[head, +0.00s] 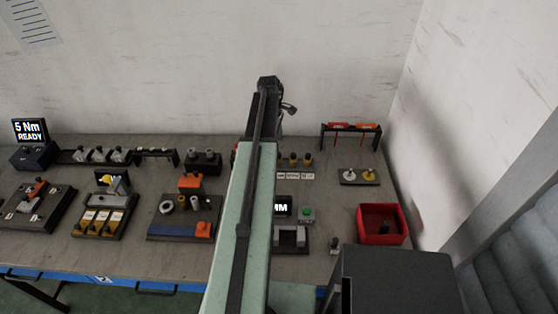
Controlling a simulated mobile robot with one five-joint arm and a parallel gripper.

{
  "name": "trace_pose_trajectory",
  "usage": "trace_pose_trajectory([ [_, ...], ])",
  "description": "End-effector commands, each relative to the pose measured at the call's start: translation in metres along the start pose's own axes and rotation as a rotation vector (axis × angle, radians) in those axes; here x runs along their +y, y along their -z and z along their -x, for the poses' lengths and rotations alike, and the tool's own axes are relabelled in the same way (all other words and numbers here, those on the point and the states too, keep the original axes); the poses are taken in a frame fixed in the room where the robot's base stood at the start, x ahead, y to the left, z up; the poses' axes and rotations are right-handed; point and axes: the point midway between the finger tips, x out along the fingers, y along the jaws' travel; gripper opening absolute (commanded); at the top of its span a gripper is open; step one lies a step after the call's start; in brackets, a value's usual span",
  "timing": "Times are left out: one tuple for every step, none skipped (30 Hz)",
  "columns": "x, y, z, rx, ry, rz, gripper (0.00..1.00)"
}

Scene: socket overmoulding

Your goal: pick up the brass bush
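Several small yellow, brass-like pieces are on the bench, and I cannot tell for certain which is the brass bush. One yellow round piece (369,175) sits on a small plate at the right, beside a white round piece (349,175). A row of small yellow-topped pieces (294,160) stands behind labels just right of my arm. My arm runs up the middle of the view to a dark end with thin dark parts near the wall. The gripper fingers cannot be made out there, and nothing shows as held.
A red bin (361,226) with a dark piece inside stands at the right front. A dark rack with red tools (351,127) is at the back right. Fixtures and a "5 Nm READY" display (30,131) fill the left. My arm hides a middle strip of the bench.

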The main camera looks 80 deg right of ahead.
Motion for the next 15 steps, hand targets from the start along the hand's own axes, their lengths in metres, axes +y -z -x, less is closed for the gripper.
trace_pose_trajectory([
  [0.000,0.001,-0.003,0.000,0.000,0.000,0.52],
  [0.000,0.001,-0.006,0.000,0.000,0.000,0.52],
  [0.000,0.001,-0.011,0.000,0.000,0.000,0.52],
  [0.000,0.002,-0.015,0.000,0.000,0.000,0.52],
  [0.000,0.002,-0.020,0.000,0.000,0.000,0.52],
  [-0.001,0.002,-0.025,0.000,0.000,0.000,0.52],
  [-0.001,0.002,-0.028,0.000,0.000,0.000,0.52],
  [-0.001,0.002,-0.029,0.000,0.000,0.000,0.52],
  [-0.001,0.002,-0.029,0.000,0.000,0.000,0.52],
  [-0.001,0.001,-0.028,0.000,0.000,0.000,0.52],
  [-0.001,0.001,-0.027,0.000,0.000,0.000,0.52],
  [-0.001,0.002,-0.028,0.000,0.000,0.000,0.52],
  [-0.001,0.002,-0.030,0.000,0.000,0.000,0.52],
  [-0.001,0.002,-0.034,0.000,0.000,0.000,0.52],
  [-0.002,0.002,-0.039,0.000,0.000,0.000,0.52],
])
